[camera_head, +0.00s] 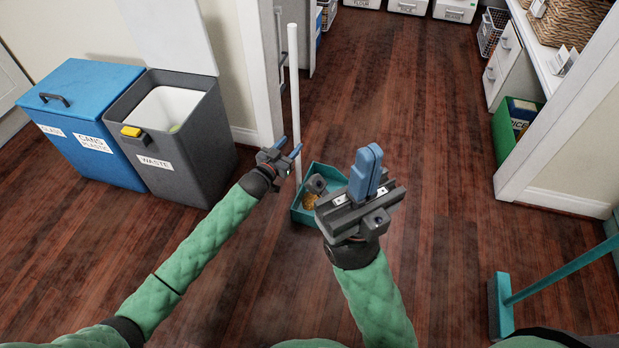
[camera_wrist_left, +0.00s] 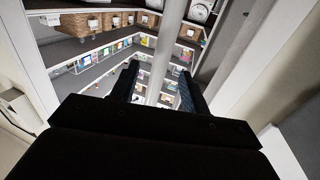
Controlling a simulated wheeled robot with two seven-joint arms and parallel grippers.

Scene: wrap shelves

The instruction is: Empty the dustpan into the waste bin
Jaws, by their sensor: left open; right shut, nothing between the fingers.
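The teal dustpan (camera_head: 301,216) stands on the floor with a brownish piece of debris (camera_head: 310,200) in it. Its long white handle (camera_head: 294,90) rises upright. My left gripper (camera_head: 290,146) is open at the handle. In the left wrist view the handle (camera_wrist_left: 170,40) shows between the two fingers (camera_wrist_left: 157,88); I cannot tell whether they touch it. My right gripper (camera_head: 367,174) is shut and empty, in front of the dustpan and hiding part of it. The dark grey waste bin (camera_head: 193,150), labelled WASTE, stands at the left with its lid up and a white inside.
A blue bin (camera_head: 75,110) with a closed lid stands left of the waste bin. A door frame (camera_head: 262,70) is close behind my left gripper. A teal broom (camera_head: 502,305) is at the lower right, and a green crate (camera_head: 507,135) by the right shelves. The middle floor is clear.

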